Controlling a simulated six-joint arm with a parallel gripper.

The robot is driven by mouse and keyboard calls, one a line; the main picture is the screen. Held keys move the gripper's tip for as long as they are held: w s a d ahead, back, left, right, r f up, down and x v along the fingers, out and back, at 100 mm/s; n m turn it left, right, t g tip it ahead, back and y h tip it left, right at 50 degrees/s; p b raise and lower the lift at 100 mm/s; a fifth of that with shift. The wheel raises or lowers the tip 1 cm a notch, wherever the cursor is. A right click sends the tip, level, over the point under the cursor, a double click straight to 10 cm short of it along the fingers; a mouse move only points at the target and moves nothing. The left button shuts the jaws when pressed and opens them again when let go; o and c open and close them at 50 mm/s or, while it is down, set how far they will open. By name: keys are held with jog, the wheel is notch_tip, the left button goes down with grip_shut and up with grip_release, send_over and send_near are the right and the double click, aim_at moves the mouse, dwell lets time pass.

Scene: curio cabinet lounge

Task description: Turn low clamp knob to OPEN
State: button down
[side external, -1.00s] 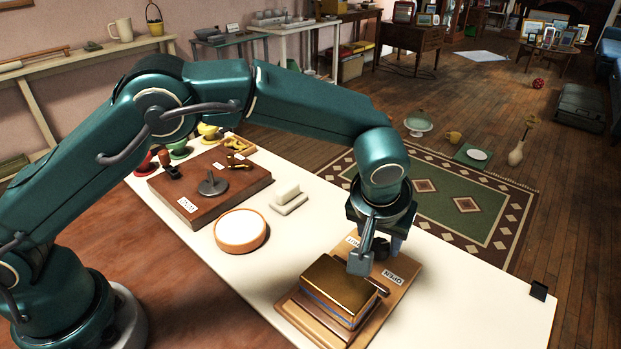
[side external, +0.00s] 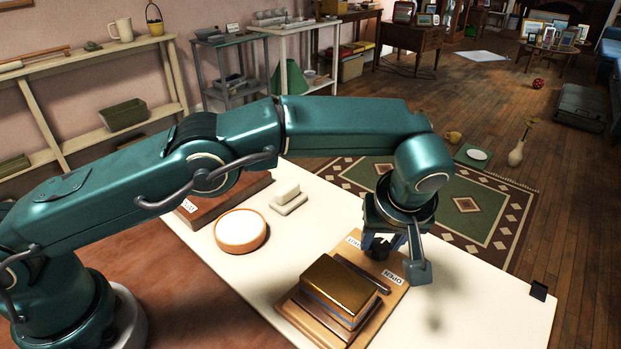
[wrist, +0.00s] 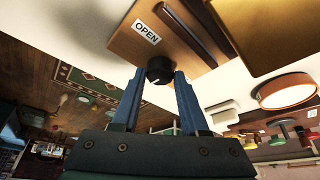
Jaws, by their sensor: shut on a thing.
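The black clamp knob (wrist: 160,70) sits at the edge of a tan wooden board (wrist: 135,45); in the side view the knob (side external: 379,252) is partly hidden by my gripper. My gripper (wrist: 158,80) is shut on the knob, with one blue-grey finger on each side. A white OPEN label (wrist: 146,32) is on the board near the knob, and it shows in the side view (side external: 391,279). A second label (side external: 353,242) beyond the knob is partly covered. A dark bar (wrist: 190,28) lies between the labels and a gold-topped block (side external: 340,284).
A round white-topped dish (side external: 241,231) and a white block on a base (side external: 288,198) stand on the pale table to the left. The table (side external: 478,290) right of the board is clear, except for a small black piece (side external: 538,290) at its edge.

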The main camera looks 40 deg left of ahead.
jog(key=shift+f, duration=0.1)
jog(key=shift+c, duration=2.1)
grip_release()
jog(key=shift+v, duration=2.6)
